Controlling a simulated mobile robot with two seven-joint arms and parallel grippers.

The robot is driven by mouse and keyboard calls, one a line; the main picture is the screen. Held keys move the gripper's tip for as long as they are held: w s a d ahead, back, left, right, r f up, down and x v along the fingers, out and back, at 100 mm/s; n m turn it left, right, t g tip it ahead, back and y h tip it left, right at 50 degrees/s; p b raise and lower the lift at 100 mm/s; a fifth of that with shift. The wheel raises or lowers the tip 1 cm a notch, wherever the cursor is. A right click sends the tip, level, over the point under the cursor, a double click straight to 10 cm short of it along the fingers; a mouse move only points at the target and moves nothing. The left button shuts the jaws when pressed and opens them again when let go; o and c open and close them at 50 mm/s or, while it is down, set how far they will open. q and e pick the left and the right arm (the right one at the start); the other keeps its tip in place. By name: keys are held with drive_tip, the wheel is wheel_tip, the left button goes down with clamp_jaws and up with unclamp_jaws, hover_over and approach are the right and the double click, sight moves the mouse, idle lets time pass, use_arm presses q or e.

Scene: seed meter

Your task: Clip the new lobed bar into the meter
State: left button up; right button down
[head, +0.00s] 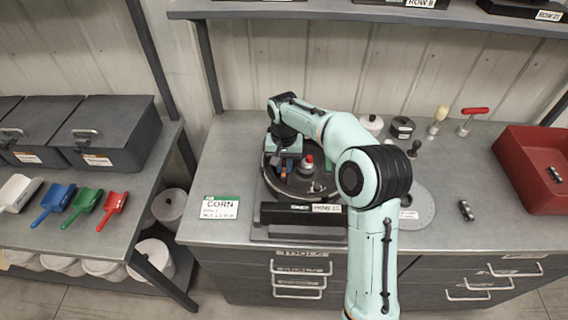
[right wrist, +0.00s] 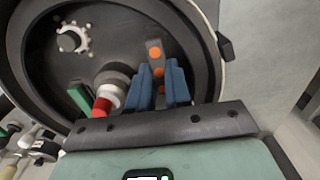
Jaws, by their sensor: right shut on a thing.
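The round dark meter (head: 299,187) stands open on the bench behind a ROW 12 plate. In the right wrist view its inner face (right wrist: 110,40) fills much of the picture, with a red-tipped hub (right wrist: 103,104) and a small pale toothed wheel (right wrist: 72,38). My right gripper (right wrist: 161,85) reaches into the meter from above, right of the hub in the wrist view. Its blue fingers are shut on the lobed bar (right wrist: 155,53), which shows orange lobes between them. I cannot tell whether the bar is seated. My left gripper is not in view.
A red bin (head: 528,175) stands at the right with a small dark part inside; a similar part (head: 466,210) lies on the bench left of it. Jars and handled tools stand at the back. A CORN card (head: 220,207) is left of the meter. Coloured scoops lie on the left bench.

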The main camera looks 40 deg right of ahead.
drive_tip(key=shift+f, duration=0.8)
idle(0.9)
drive_tip(key=shift+f, duration=0.25)
idle(1.0)
drive_tip(key=c, duration=1)
unclamp_jaws()
drive_tip(key=shift+c, duration=0.3)
